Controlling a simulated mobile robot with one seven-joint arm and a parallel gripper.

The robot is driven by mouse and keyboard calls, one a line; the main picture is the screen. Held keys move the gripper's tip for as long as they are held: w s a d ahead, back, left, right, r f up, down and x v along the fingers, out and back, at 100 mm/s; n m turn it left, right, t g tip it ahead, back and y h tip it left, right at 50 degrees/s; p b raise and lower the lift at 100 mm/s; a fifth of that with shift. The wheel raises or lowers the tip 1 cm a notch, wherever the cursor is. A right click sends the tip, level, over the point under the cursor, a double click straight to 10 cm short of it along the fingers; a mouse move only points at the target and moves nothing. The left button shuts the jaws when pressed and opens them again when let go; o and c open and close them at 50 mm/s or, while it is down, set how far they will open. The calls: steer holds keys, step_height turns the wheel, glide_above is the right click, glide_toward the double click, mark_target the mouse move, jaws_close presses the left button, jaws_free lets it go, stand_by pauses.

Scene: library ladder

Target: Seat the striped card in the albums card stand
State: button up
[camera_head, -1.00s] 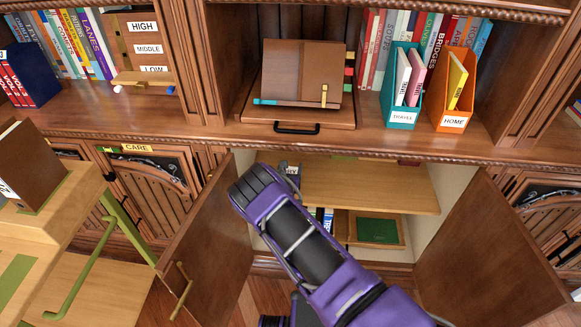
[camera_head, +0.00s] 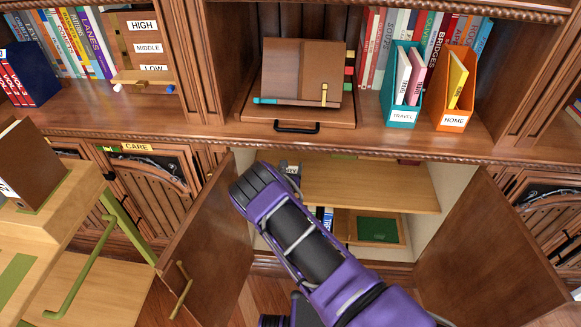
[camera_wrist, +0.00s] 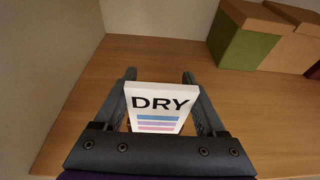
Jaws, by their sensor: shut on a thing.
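My gripper (camera_wrist: 160,76) is shut on the striped card (camera_wrist: 157,108), a white card reading "DRY" above blue, purple and pink stripes. In the wrist view the card stands between the two fingers with its printed face toward the camera, over a wooden shelf board (camera_wrist: 150,58). In the head view my arm reaches into the open lower cabinet and hides most of the gripper and the card. I cannot make out a card stand labelled for albums in either view.
In the wrist view, green and brown boxes (camera_wrist: 246,38) stand at the right back of the board, and a pale wall (camera_wrist: 60,60) rises at left. In the head view, open cabinet doors (camera_head: 205,235) (camera_head: 490,250) flank my arm. A wooden cart (camera_head: 60,220) stands at left.

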steer(key=shift+f, duration=1.6)
stand_by(0.3)
steer(key=o, duration=1.2)
steer(key=shift+o, duration=0.2)
steer(key=d+p+v, duration=0.1)
steer(key=p+v, duration=0.3)
steer(key=v, duration=1.3)
steer(key=shift+s+a, duration=0.2)
steer(key=shift+a, duration=0.3)
steer(key=shift+r, duration=0.1)
